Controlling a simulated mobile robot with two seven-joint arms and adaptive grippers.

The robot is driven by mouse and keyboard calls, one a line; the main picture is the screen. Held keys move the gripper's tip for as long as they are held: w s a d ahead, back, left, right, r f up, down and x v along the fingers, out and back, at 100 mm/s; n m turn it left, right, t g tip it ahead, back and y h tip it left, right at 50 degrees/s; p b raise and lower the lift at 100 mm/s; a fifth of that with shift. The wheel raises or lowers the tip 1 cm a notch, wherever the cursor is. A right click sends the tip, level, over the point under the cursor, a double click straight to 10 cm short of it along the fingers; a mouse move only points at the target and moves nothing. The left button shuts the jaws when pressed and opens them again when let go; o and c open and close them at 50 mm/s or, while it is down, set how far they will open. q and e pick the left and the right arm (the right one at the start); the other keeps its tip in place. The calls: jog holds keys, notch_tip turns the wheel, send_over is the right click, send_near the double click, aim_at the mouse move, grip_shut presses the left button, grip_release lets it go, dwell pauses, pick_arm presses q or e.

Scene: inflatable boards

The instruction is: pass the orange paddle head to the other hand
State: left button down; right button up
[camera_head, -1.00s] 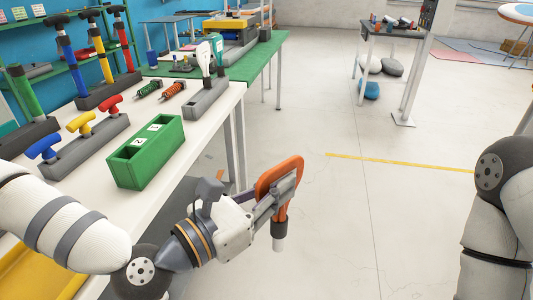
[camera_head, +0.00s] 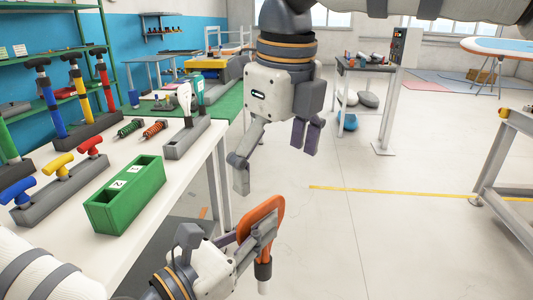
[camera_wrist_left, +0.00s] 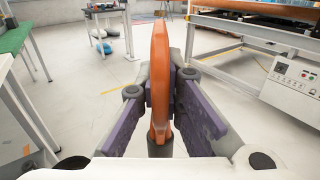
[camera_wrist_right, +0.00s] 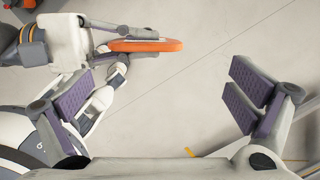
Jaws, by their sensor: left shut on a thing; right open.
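The orange paddle head (camera_head: 262,216) is held in my left gripper (camera_head: 258,238), low in the head view and off the table's right edge. In the left wrist view the paddle head (camera_wrist_left: 160,85) stands edge-on between the two purple-padded fingers of my left gripper (camera_wrist_left: 160,95). My right gripper (camera_head: 272,165) hangs from above, open and empty, above the paddle head and apart from it. In the right wrist view the paddle head (camera_wrist_right: 146,45) lies at the upper left, beyond the wide-open fingers of my right gripper (camera_wrist_right: 160,105).
Green shelves stand behind. Open floor (camera_head: 340,220) lies to the right of the grippers, with a metal frame (camera_head: 500,150) at the far right.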

aim_at(259, 205)
jog(key=shift+y, duration=0.4)
jog(key=a+f, duration=0.1)
jog(key=f, duration=0.5)
jog(key=a+f, duration=0.1)
jog(key=f, duration=0.3)
jog(key=shift+a+f, duration=0.1)
jog(key=shift+a, duration=0.25)
jog(key=shift+c, duration=0.6)
jog(key=shift+s, duration=0.1)
jog(key=c, duration=0.9)
pick_arm(q)
jog(key=c, duration=1.7)
grip_release()
pick_arm(e)
jog(key=shift+c, duration=0.2)
pick_arm(q)
jog(key=shift+o, duration=0.2)
